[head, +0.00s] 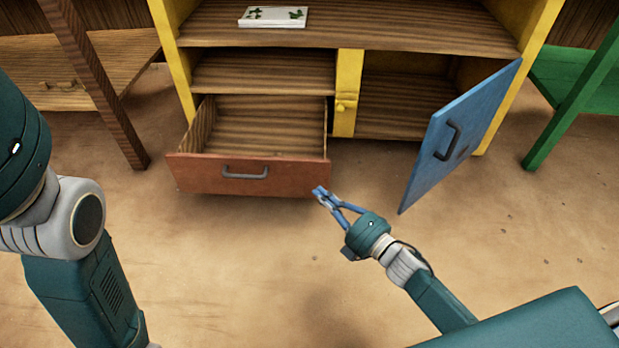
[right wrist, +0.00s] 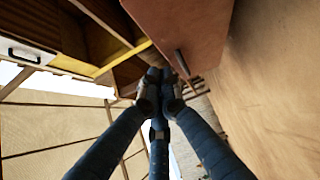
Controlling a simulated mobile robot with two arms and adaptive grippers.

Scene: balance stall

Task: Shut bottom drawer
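The bottom drawer (head: 180,176) stands pulled out and empty at the lower left of the yellow-framed cabinet. Its reddish-brown front has a grey bar handle (head: 245,172). My right gripper (head: 321,192) is in front of the drawer's right front corner, with its fingertips together and nothing seen between them. In the right wrist view the fingertips (right wrist: 160,78) are beside the drawer front (right wrist: 185,30), close to its dark handle (right wrist: 182,63). I cannot tell whether they touch the front. My left arm shows at the left; its gripper is out of view.
A blue door (head: 460,135) with a dark handle hangs open at the right of the cabinet. A white tile with green leaves (head: 273,17) lies on the upper shelf. A green-legged stand (head: 580,95) is at the right, a wooden one (head: 95,75) at the left. The floor in front is clear.

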